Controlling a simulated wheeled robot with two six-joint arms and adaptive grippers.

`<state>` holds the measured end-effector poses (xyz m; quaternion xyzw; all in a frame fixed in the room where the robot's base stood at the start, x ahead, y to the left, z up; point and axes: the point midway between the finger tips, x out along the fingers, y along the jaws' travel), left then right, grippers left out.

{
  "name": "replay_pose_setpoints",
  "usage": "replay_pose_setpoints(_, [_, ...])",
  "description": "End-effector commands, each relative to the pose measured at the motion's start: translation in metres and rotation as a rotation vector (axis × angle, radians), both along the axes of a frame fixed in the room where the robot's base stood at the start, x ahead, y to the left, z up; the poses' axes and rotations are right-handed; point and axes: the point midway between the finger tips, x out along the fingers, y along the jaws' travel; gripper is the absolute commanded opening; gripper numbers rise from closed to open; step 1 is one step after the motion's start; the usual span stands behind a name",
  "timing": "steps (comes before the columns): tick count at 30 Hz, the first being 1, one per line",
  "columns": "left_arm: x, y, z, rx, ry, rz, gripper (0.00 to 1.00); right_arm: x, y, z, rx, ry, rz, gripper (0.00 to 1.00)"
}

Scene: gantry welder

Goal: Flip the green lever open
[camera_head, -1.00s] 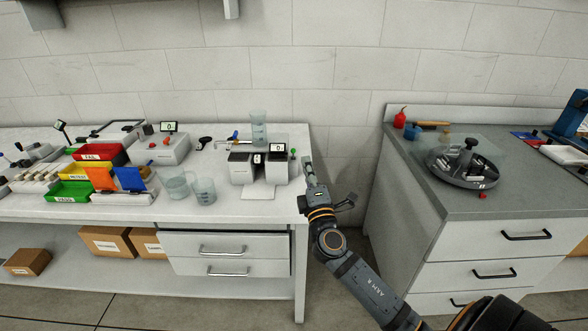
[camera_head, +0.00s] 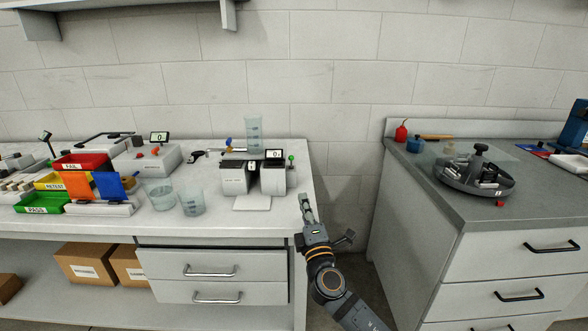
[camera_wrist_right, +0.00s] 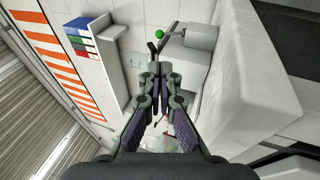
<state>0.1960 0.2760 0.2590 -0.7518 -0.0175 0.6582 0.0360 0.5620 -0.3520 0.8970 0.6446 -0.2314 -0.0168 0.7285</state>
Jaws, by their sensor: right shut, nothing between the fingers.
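The green lever shows as a small green ball knob (camera_head: 291,158) on a short stalk at the right side of a white and dark bench device (camera_head: 233,180). The green knob (camera_wrist_right: 160,34) also shows in the right wrist view, ahead of the fingertips, with a stalk running to a pale block. My right gripper (camera_head: 306,203) is at the bench's right edge, nearer to me than the knob and apart from it. Its fingers (camera_wrist_right: 157,72) are shut with nothing between them. My left gripper is in neither view.
A clear cylinder (camera_head: 253,134) stands behind the device. Two beakers (camera_head: 191,201) and colored bins (camera_head: 44,203) stand to its left. A gap separates this bench (camera_head: 240,222) from the grey counter (camera_head: 420,168), which holds a round tray (camera_head: 450,182).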

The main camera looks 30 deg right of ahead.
Motion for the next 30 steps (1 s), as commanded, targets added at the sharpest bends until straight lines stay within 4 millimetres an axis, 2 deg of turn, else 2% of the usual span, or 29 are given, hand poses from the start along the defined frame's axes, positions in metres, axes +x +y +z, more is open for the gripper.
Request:
replay_pose_setpoints(5, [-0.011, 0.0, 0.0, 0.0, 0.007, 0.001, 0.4, 0.024, -0.009, 0.013, 0.001, -0.004, -0.001, 0.0])
replay_pose_setpoints(12, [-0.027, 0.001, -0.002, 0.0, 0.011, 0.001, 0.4, 0.071, -0.026, 0.029, 0.001, -0.003, -0.001, 0.0])
replay_pose_setpoints(18, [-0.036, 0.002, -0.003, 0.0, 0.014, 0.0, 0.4, 0.104, -0.038, 0.039, 0.002, -0.002, -0.001, 0.0])
replay_pose_setpoints(24, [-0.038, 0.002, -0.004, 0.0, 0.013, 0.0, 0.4, 0.12, -0.043, 0.043, 0.0, 0.0, -0.001, 0.0])
replay_pose_setpoints(30, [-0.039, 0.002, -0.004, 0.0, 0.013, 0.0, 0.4, 0.122, -0.044, 0.043, 0.0, 0.0, 0.0, 0.0])
